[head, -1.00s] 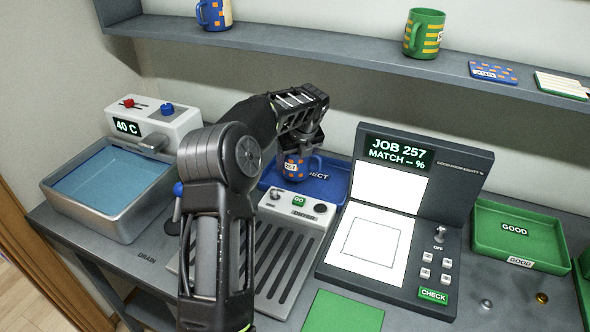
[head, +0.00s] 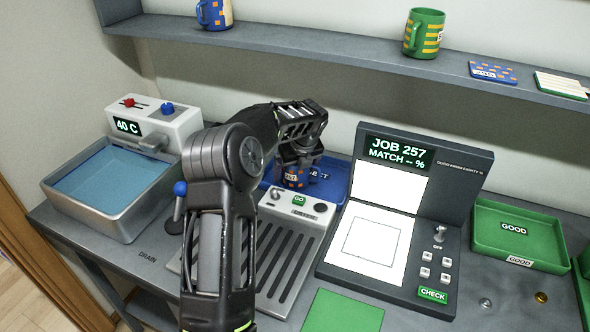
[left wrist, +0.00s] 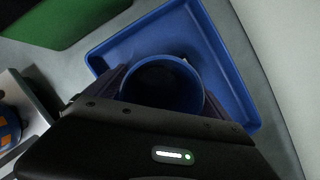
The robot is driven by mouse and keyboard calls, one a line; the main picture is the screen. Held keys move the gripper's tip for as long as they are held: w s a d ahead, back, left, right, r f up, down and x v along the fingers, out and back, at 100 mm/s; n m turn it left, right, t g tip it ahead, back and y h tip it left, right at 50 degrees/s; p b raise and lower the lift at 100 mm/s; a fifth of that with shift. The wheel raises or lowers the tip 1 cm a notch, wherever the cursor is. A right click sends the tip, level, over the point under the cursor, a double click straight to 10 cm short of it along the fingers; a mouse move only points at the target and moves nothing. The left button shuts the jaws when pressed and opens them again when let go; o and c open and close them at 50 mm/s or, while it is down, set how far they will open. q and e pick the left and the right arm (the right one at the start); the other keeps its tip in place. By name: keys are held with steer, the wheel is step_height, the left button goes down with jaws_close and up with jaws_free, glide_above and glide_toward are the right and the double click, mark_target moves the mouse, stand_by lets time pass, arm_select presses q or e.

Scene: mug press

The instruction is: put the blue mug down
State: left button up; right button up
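The blue mug (head: 291,181) has orange squares and a white label. It is upright at the blue tray marked REJECT (head: 333,184), just behind the grey press. My left gripper (head: 299,167) points down from above with its fingers around the mug. In the left wrist view the mug (left wrist: 162,88) shows its round open top between the two dark fingers, which look shut on it. The blue tray (left wrist: 222,55) lies around and below it. I cannot tell whether the mug's base touches the tray. My right gripper is not in view.
The grey slatted unit with the GO button (head: 299,200) stands in front of the tray. The JOB 257 check station (head: 402,155) is to the right, with a green GOOD tray (head: 515,228) beyond. A water basin (head: 108,190) is at left. A shelf (head: 330,52) runs above.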

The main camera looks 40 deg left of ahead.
arm_select(q)
steer(key=shift+r, duration=0.1)
steer(key=v, duration=1.2)
steer(key=shift+b, duration=0.45)
stand_by(2.0)
